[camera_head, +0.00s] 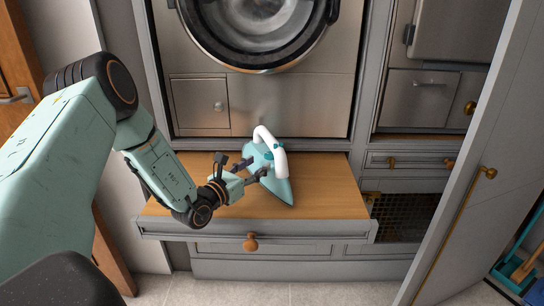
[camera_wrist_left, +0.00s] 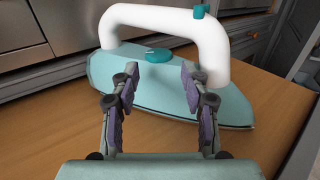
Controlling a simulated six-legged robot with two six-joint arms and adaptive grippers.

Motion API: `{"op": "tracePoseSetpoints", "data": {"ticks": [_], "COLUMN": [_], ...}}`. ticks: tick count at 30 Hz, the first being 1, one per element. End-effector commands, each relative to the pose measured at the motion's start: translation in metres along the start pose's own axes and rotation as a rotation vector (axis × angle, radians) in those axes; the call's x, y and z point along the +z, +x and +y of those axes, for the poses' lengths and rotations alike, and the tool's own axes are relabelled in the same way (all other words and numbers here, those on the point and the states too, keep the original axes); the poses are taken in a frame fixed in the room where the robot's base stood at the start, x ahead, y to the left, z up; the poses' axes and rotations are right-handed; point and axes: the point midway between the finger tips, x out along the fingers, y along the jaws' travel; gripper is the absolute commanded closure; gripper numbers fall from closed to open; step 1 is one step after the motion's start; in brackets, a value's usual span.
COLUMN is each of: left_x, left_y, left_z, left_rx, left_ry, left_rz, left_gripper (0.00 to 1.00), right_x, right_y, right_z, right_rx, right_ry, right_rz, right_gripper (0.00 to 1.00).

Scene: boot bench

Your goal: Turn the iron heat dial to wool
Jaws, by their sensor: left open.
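A teal iron (camera_head: 284,187) with a white arched handle (camera_head: 270,138) sits on the wooden pull-out board. In the left wrist view, the iron (camera_wrist_left: 225,100) lies across the picture, with its handle (camera_wrist_left: 165,18) arching over the teal heat dial (camera_wrist_left: 158,55). My left gripper (camera_head: 257,168) is beside the iron at the dial's side. In the left wrist view, the open fingers (camera_wrist_left: 160,75) stand on either side of the dial in the picture, with nothing between them. I cannot tell whether they touch the iron. The dial's marks cannot be read. My right gripper is not in view.
The wooden board (camera_head: 325,195) has free room right of the iron. A washing machine (camera_head: 265,30) stands behind it. An open grey door (camera_head: 470,170) is at the right, and a wire basket (camera_head: 402,215) sits beside the board.

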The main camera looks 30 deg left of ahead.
Motion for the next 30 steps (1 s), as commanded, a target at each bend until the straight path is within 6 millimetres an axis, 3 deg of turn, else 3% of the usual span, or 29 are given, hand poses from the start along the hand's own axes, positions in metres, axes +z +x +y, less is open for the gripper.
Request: {"op": "tracePoseSetpoints", "data": {"ticks": [13,24,30], "left_x": [-0.001,0.0,0.0], "left_y": [0.06,0.068,0.069], "left_z": [-0.002,-0.002,-0.002], "left_rx": [-0.002,0.0,0.0], "left_ry": [0.002,-0.001,-0.001], "left_rz": [-0.002,-0.001,-0.001], "left_gripper": [0.54,0.55,0.72], "right_x": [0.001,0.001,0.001], "right_y": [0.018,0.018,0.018], "right_z": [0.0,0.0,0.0], "right_rx": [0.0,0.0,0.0], "right_ry": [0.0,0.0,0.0], "right_rz": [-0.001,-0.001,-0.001], "right_gripper": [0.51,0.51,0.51]}}
